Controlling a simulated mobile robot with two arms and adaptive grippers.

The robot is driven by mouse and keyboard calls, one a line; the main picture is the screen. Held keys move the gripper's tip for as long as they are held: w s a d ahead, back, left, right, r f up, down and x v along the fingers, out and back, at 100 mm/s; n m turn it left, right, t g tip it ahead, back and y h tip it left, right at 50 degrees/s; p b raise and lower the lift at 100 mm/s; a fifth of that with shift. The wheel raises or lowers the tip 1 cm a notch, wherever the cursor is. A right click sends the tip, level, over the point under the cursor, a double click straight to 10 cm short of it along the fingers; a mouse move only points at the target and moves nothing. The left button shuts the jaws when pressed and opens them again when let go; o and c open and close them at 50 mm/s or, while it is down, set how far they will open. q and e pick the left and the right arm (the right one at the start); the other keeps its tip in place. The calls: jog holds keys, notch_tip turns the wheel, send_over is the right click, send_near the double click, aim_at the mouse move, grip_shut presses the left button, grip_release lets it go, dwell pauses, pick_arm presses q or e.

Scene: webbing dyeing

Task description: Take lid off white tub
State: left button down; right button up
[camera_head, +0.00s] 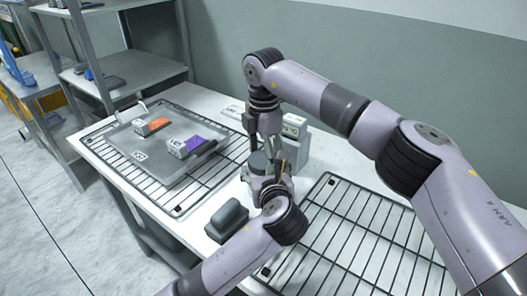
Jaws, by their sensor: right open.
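My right gripper (266,147) points down, open, over the middle of the table, just above a small round grey top (257,162). I cannot tell whether this top is the tub's lid or whether the fingers touch it. My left gripper (270,180) reaches in from below, close beside the same spot. Its fingers are mostly hidden by its own wrist, so its opening does not show. The white tub's wall cannot be made out clearly behind the two grippers.
A grey tray (150,173) with an orange-marked block (153,126) and a purple-marked block (190,146) lies on the left wire rack (182,207). A dark grey rounded block (227,219) sits in front. An empty wire rack (350,240) is right. A pale box (294,127) stands behind.

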jog(key=shift+c, duration=0.4)
jog(key=c, duration=0.9)
jog(key=o, duration=1.3)
jog(key=shift+c, duration=0.2)
jog(key=shift+r, duration=2.3)
pick_arm(q)
jog(key=shift+c, duration=1)
grip_release()
